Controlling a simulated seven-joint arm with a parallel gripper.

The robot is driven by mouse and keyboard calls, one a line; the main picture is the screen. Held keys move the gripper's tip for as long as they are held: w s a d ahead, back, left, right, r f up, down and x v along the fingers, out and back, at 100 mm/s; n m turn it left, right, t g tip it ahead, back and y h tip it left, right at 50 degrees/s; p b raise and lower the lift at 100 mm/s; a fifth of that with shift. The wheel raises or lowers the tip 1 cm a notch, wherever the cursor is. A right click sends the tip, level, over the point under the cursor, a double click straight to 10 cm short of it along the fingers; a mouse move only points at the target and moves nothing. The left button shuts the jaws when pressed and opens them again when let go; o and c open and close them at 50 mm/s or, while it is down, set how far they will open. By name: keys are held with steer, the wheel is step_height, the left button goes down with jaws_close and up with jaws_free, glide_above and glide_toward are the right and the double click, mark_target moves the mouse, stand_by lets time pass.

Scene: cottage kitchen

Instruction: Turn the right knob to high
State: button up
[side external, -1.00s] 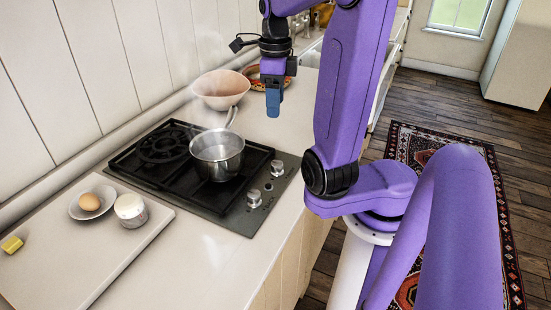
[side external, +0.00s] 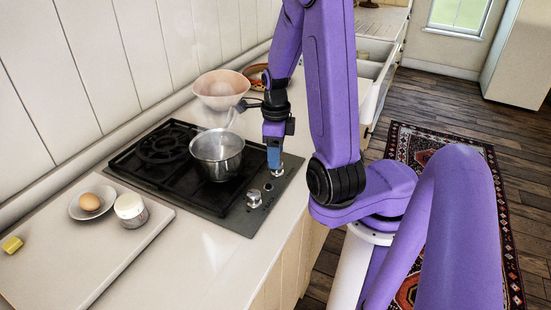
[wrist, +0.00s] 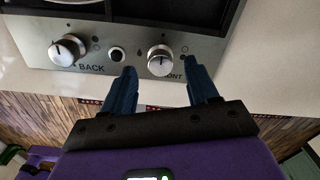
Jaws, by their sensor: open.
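The right knob (wrist: 160,60), silver and round, sits on the stove's front panel beside lettering that partly reads "FRONT". In the side view this knob (side external: 277,173) is just under my gripper (side external: 274,163). In the wrist view my gripper (wrist: 160,72) is open, with one blue finger on either side of the right knob's lower part in the picture. I cannot tell whether the fingers touch it. The left knob (wrist: 67,50), marked "BACK", is clear of the fingers; it also shows in the side view (side external: 254,198).
A steel pot (side external: 217,155) stands on the black stove grate (side external: 160,148), close to my gripper. A pink bowl (side external: 220,90) is behind. A board (side external: 80,250) at the left holds a saucer with an egg (side external: 90,202), a white-topped jar (side external: 131,210) and a yellow piece (side external: 12,244).

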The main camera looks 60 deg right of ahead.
steer(key=shift+f, duration=1.25)
steer(key=c, duration=1)
steer(key=shift+c, duration=0.2)
